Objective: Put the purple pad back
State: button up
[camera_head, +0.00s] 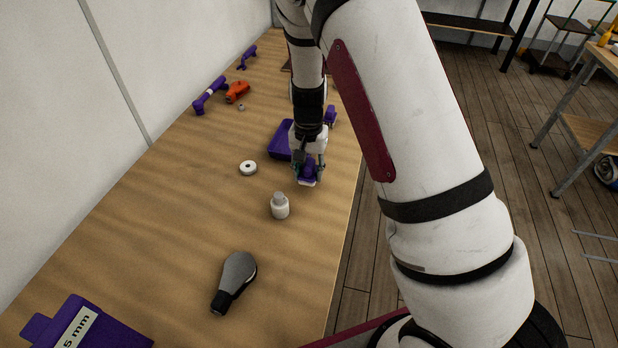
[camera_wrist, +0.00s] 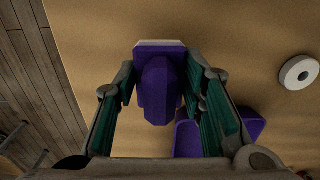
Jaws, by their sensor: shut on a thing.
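My gripper (camera_head: 309,171) points down near the table's right edge and is shut on the purple pad (camera_head: 307,173). In the wrist view the pad (camera_wrist: 160,88) sits between the two green-lined fingers (camera_wrist: 164,82), with a pale white face at its outer end. I cannot tell whether the white end touches the table. A purple tray-like piece (camera_head: 279,142) lies just behind and left of my gripper, partly hidden by it. Purple parts of it also show in the wrist view (camera_wrist: 188,138) beyond the right finger.
On the wooden table (camera_head: 180,210) are a white ring (camera_head: 248,168), a small white bottle (camera_head: 280,207), a grey-and-black tool (camera_head: 235,280), and a labelled purple holder (camera_head: 95,325). An orange tool (camera_head: 237,92) and a purple tool (camera_head: 210,95) lie farther back. Another purple piece (camera_head: 330,115) stands behind my gripper.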

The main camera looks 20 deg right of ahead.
aim_at(309, 179)
jog(key=shift+s+f, duration=0.15)
jog(key=shift+f, duration=1.25)
jog(key=shift+f, duration=0.1)
jog(key=o, duration=1.1)
